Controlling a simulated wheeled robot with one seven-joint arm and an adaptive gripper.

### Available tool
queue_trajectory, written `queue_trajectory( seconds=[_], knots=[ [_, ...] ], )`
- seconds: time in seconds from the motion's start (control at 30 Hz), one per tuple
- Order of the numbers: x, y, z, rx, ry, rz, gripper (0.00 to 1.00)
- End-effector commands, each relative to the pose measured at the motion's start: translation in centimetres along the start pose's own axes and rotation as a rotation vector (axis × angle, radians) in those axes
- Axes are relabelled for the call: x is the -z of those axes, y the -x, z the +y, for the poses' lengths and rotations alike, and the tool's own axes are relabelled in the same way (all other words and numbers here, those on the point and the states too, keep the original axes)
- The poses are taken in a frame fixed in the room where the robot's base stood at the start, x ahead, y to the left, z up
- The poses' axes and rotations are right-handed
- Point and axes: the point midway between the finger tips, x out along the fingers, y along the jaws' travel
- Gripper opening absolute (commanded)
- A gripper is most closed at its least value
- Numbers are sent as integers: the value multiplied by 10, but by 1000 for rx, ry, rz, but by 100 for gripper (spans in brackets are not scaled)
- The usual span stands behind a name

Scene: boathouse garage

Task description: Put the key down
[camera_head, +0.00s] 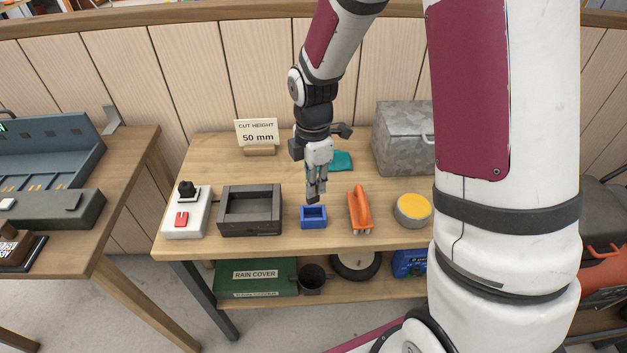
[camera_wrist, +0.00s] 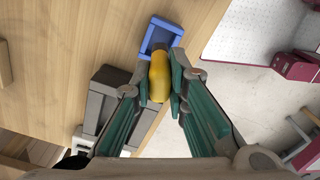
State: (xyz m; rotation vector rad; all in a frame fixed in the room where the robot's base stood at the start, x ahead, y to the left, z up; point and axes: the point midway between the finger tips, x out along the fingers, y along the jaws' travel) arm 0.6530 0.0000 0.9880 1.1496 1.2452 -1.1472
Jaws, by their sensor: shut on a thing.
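My gripper (camera_head: 314,188) points down over the wooden workbench, just behind and above a small blue open tray (camera_head: 313,224). In the wrist view, my gripper (camera_wrist: 167,78) is shut on a yellow rounded piece, which I take to be the key (camera_wrist: 159,76). Only this yellow part shows clearly; the rest of the key is hidden. The blue tray (camera_wrist: 148,41) shows just beyond the key in the wrist view. I cannot tell whether the key touches the tray.
A dark grey open box (camera_head: 250,230) stands left of the tray, beside a white switch box (camera_head: 187,222). An orange-handled tool (camera_head: 360,210) and a yellow-topped round tin (camera_head: 413,210) stand to the right. A metal box (camera_head: 402,140) and a sign (camera_head: 257,133) are behind.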

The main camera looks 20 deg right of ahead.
Motion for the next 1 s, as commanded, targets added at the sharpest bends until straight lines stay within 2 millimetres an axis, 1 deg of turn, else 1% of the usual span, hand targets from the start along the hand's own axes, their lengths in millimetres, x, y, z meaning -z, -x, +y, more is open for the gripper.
queue_trajectory(
  seconds=[0.3,0.7,0.9,1.0],
  knots=[
    [0,0,0,1,-2,0,0],
    [0,-42,1,3,-2,0,0],
    [0,-58,0,2,-3,0,0],
    [0,-62,0,1,-3,0,0]
  ],
)
